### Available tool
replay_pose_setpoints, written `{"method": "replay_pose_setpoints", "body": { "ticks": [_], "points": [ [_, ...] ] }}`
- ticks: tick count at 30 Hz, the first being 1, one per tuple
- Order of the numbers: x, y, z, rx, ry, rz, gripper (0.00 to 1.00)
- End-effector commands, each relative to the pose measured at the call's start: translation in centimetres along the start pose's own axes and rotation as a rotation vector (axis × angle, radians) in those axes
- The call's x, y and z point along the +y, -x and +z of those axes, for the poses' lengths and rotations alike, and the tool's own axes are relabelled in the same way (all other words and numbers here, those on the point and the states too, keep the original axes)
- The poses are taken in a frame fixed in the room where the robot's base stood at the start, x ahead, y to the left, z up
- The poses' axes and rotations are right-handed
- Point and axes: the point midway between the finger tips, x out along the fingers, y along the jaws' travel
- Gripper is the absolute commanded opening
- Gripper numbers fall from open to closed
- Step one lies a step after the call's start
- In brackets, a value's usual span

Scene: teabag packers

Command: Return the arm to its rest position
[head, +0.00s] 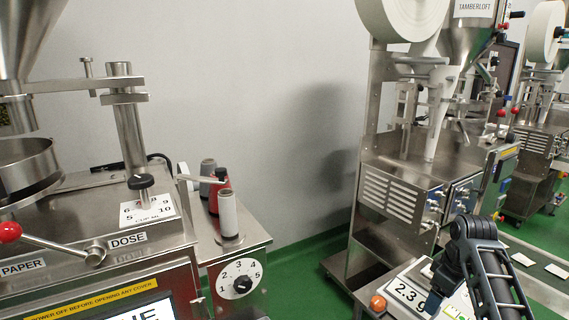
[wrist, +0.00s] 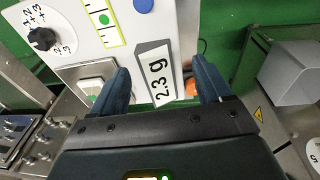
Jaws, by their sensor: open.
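My gripper (wrist: 158,88) shows in the wrist view with its two dark fingers spread apart and nothing between them. Beyond the fingers is a display reading 2.3 g (wrist: 157,77), on a light panel. In the head view my arm is at the lower right, in front of the same 2.3 g display (head: 406,291). The fingertips are not clearly visible in the head view. I cannot tell the exact gap between the fingers and the panel.
A teabag packer (head: 398,185) stands at the right and another machine (head: 95,235) at the near left with a dial (head: 241,281) and thread spools (head: 228,214). An orange button (head: 377,303) sits beside the display. Green floor (head: 300,270) lies between the machines.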

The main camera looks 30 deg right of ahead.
Motion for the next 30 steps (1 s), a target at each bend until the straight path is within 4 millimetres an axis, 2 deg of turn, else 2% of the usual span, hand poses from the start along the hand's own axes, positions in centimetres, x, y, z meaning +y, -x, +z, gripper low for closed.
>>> {"method": "replay_pose_setpoints", "body": {
  "ticks": [1, 5, 9, 12, 16, 21, 23, 26, 30],
  "points": [
    [-1.4, -1.1, -0.1, 0.015, 0.001, 0.004, 0.78],
    [-5.0, -3.7, -0.4, 0.072, -0.008, 0.028, 0.78],
    [-10.6, -6.8, -0.2, 0.162, -0.024, 0.061, 0.78],
    [-14.8, -8.4, 0.5, 0.234, -0.040, 0.083, 0.78],
    [-19.9, -9.5, 2.1, 0.328, -0.066, 0.108, 0.78],
    [-25.8, -9.3, 5.2, 0.451, -0.098, 0.133, 0.78],
    [-27.6, -8.9, 6.5, 0.494, -0.108, 0.140, 0.78],
    [-30.3, -7.6, 8.8, 0.566, -0.124, 0.148, 0.78],
    [-33.4, -5.0, 12.3, 0.670, -0.144, 0.154, 0.78]
  ]
}}
